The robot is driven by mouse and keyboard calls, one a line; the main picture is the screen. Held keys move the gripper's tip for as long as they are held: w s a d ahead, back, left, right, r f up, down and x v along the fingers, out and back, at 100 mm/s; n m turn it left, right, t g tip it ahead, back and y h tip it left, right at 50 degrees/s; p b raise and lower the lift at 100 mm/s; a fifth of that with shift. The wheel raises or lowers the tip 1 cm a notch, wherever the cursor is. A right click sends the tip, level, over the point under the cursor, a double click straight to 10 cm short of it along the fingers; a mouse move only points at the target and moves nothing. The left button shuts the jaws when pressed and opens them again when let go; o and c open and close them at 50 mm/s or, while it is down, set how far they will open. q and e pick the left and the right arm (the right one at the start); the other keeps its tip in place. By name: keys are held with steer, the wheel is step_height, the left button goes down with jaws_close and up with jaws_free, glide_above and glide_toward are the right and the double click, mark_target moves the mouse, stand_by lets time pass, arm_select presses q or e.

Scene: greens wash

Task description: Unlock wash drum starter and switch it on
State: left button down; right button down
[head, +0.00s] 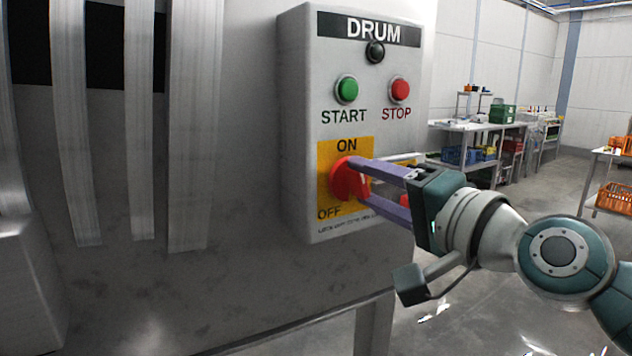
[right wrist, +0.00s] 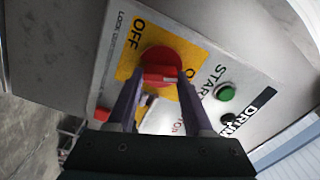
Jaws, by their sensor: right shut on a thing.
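The grey starter box (head: 296,130) labelled DRUM is mounted on the metal machine. Its red rotary switch (head: 343,179) sits on a yellow plate (head: 328,150), with ON above and OFF at lower left. My right gripper (head: 362,184) comes from the right with its purple fingers shut on the switch's handle. In the right wrist view the fingers are either side of the red switch (right wrist: 160,62). The green START button (head: 347,89) and red STOP button (head: 400,89) are above, under a dark round lamp (head: 375,52). My left gripper is not in view.
A small red thing (head: 405,200) shows behind my fingers, partly hidden; I cannot tell what it is. Grey strips (head: 195,120) hang at the left. Benches with crates (head: 502,114) stand far back right. The floor between is clear.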

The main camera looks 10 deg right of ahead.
steer(key=m, duration=0.3)
steer(key=shift+m, duration=0.4)
stand_by(0.3)
steer(key=shift+c, duration=1.5)
jaws_free()
steer(key=shift+f, duration=0.1)
